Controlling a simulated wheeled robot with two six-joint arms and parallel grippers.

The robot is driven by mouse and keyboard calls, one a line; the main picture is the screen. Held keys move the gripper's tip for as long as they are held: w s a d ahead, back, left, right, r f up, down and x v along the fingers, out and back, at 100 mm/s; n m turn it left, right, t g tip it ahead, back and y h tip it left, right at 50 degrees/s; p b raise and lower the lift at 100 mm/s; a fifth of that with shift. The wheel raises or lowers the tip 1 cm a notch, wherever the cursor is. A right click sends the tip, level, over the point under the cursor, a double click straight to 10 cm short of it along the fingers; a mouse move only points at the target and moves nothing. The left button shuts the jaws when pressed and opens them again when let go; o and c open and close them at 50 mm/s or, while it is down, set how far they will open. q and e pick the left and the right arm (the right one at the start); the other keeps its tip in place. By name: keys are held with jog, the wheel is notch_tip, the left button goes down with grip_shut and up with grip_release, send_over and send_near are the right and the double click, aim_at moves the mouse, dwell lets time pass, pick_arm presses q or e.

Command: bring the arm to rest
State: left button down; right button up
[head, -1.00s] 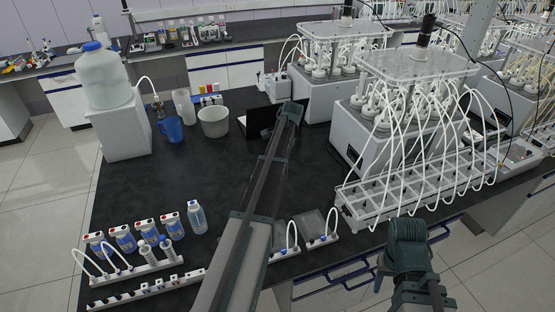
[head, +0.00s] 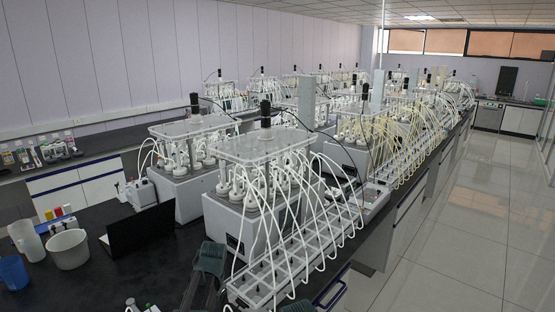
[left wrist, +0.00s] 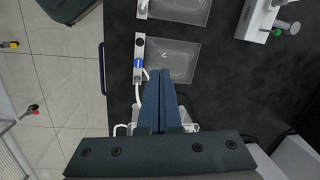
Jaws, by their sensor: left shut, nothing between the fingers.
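My left gripper (left wrist: 162,76) shows in the left wrist view, its two dark fingers pressed together with nothing between them. It hangs over the dark bench, with its tips overlapping a clear tray (left wrist: 182,62) in the picture. I cannot tell the height above the tray. Beside the tray is a white holder with a blue knob (left wrist: 138,63). In the head view a dark teal part of my left arm stands at the lower middle, in front of the reactors. The left fingers do not show there.
A white reactor unit (head: 235,233) with many looping tubes and a clear rack (head: 262,292) stand close to my arm. A black laptop (head: 140,230), white tub (head: 68,249) and blue jug (head: 13,272) are at left. The floor (head: 455,240) at right is clear.

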pick_arm(q)
jog(key=s+d+f+b, duration=0.2)
jog(key=s+d+f, duration=0.1)
jog(key=s+d, duration=0.4)
jog(key=s+d+f+n+b, duration=0.1)
jog(key=s+d+f+b, duration=0.1)
jog(key=s+d, duration=0.6)
jog(key=s+f, duration=0.1)
jog(key=s, duration=0.3)
jog(key=shift+s+d+n+h+b, duration=0.25)
jog(key=shift+s+n+h+b, duration=0.05)
jog(key=shift+s, duration=0.1)
pick_arm(e)
notch_tip(320, 180, down, 6)
jog(key=shift+r, duration=0.1)
pick_arm(q)
jog(key=shift+a, duration=0.1)
pick_arm(e)
jog(key=shift+a, duration=0.1)
